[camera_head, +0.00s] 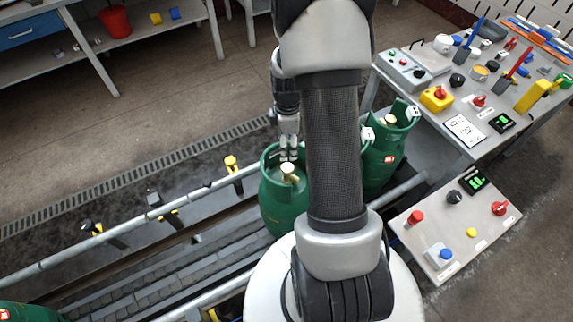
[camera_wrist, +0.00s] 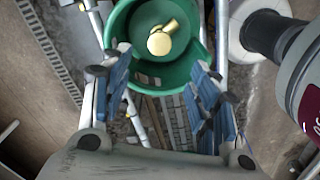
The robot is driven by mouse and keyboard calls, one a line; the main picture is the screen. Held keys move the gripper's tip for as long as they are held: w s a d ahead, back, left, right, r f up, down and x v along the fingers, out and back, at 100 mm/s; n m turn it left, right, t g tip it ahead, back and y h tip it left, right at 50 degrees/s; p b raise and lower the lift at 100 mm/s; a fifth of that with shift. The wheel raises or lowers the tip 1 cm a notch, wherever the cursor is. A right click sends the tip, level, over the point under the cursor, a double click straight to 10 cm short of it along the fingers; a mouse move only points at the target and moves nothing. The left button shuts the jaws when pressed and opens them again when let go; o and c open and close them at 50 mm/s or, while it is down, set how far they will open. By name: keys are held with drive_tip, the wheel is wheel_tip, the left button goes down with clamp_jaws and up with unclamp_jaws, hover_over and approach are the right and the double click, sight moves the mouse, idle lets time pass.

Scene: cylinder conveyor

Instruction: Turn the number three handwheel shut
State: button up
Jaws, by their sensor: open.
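A green gas cylinder (camera_head: 283,208) stands on the conveyor (camera_head: 130,275), partly hidden behind my arm. Its pale cream handwheel (camera_head: 288,168) sits on a brass valve inside the green collar. In the wrist view the handwheel (camera_wrist: 160,43) lies ahead of my fingers, roughly centred between them, with the brass valve (camera_wrist: 172,26) beside it. My gripper (camera_head: 288,154) is above the collar, and its blue-padded fingers (camera_wrist: 158,75) are spread wide with nothing between them. I cannot read a number on this cylinder.
Another green cylinder (camera_head: 383,165) with a cream handwheel (camera_head: 389,119) and a white tag stands to the right. A cylinder (camera_head: 25,313) shows at the lower left. Conveyor rails (camera_head: 140,209) run alongside. A control panel (camera_head: 425,245) and a cluttered bench (camera_head: 440,120) are at right.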

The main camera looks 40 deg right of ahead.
sight(287, 167)
wheel_tip(287, 167, down, 12)
drive_tip(key=b, duration=0.3)
drive_tip(key=shift+w+r, duration=0.1)
drive_tip(key=shift+r, duration=0.05)
drive_tip(key=c, duration=1.1)
drive_tip(key=shift+o, duration=0.2)
